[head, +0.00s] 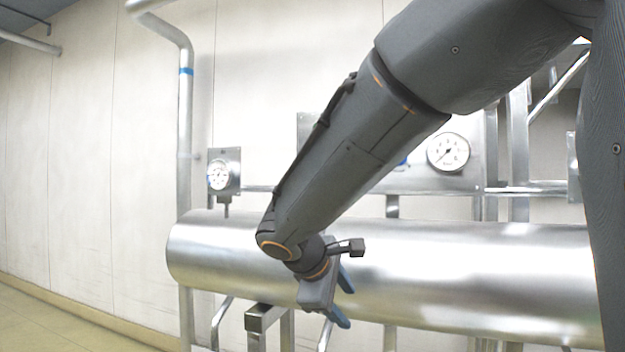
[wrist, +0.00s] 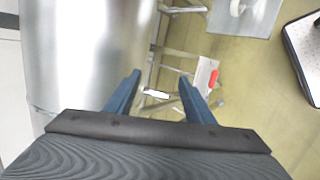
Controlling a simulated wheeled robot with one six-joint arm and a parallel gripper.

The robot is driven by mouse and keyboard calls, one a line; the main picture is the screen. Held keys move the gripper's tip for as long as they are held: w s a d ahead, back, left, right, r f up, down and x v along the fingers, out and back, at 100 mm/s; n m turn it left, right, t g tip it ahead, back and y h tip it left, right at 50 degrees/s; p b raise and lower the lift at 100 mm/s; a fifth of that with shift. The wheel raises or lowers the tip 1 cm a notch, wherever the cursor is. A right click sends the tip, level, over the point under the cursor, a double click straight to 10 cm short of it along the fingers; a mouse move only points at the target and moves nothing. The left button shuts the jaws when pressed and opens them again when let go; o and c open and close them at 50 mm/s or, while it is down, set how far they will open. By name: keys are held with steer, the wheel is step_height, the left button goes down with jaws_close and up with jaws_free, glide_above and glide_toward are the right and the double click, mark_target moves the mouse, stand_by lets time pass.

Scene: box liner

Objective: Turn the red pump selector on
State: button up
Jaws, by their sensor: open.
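A small red handle (wrist: 213,77), which looks like the red pump selector, shows in the wrist view on a pale plate (wrist: 202,75), just right of my right finger's tip. Its exact setting is too small to tell. It does not show in the head view. My gripper (head: 347,306) has two blue fingers and is in front of the large steel cylinder in the head view, pointing down and right. In the wrist view my gripper (wrist: 159,77) is open, with nothing held between its fingers. The handle looks farther away than the fingertips and apart from them.
The steel cylinder (head: 480,262) runs across the head view and fills the left of the wrist view. A small gauge (head: 219,176) and a larger gauge (head: 448,152) are above it. Metal frame bars (wrist: 165,60) stand below. The yellowish floor (wrist: 255,85) shows clear patches.

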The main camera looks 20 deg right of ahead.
steer(key=w+a+r+n+t+h, duration=0.1)
steer(key=w+a+r+n+t, duration=0.15)
steer(key=r, duration=0.75)
steer(key=w+a+r+n+t+h, duration=0.1)
steer(key=w+a+r+t+h, duration=0.15)
steer(key=r, duration=0.75)
steer(key=w+a+r+n+t, duration=0.15)
steer(key=w+r+t, duration=0.25)
steer(key=r, duration=0.6)
steer(key=p+x, duration=0.2)
steer(key=x, duration=0.5)
steer(key=shift+a+r, duration=0.1)
steer(key=c, duration=1)
steer(key=shift+c, duration=0.2)
